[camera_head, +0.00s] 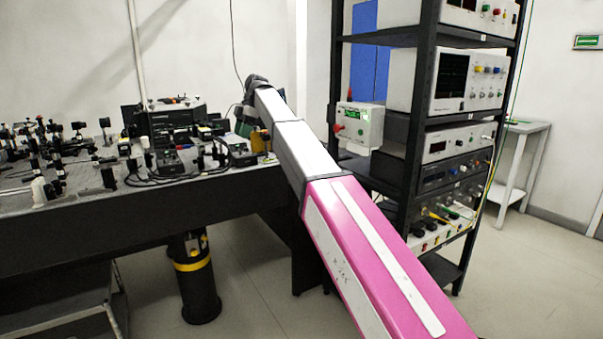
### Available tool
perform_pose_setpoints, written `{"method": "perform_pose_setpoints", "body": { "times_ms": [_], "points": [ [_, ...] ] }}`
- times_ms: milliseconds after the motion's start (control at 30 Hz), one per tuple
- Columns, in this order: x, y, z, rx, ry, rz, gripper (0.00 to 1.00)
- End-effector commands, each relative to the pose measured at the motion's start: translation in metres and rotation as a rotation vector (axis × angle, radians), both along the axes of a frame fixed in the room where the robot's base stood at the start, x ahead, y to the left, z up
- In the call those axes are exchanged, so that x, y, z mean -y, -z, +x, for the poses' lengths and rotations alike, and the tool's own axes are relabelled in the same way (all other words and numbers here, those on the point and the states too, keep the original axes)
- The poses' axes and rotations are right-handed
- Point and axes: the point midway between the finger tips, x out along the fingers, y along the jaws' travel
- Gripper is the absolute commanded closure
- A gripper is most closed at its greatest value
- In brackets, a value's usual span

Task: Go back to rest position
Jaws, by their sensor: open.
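My arm reaches from the lower right, up and to the left, as a long pink and pale grey beam. Its far end bends at a dark joint over the right end of the optical bench (150,222). The fingers of my gripper cannot be made out; they are hidden behind the arm or lost among the dark equipment there. I see nothing held.
Optical mounts (105,165) and a dark instrument (175,122) crowd the bench. A black rack (422,110) of instruments stands close to the right of my arm, with a small white box (370,128) jutting out. A black-yellow cylinder (196,285) stands below the bench. Floor shows between.

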Motion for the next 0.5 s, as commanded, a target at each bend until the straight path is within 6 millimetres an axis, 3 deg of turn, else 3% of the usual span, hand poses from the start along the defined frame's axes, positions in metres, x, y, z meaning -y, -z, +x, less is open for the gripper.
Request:
{"method": "perform_pose_setpoints", "body": {
  "times_ms": [267, 500],
  "points": [
    [0.022, 0.036, -0.001, -0.020, 0.106, -0.028, 0.51],
    [0.050, 0.083, -0.004, -0.044, 0.247, -0.066, 0.51]
  ]
}}
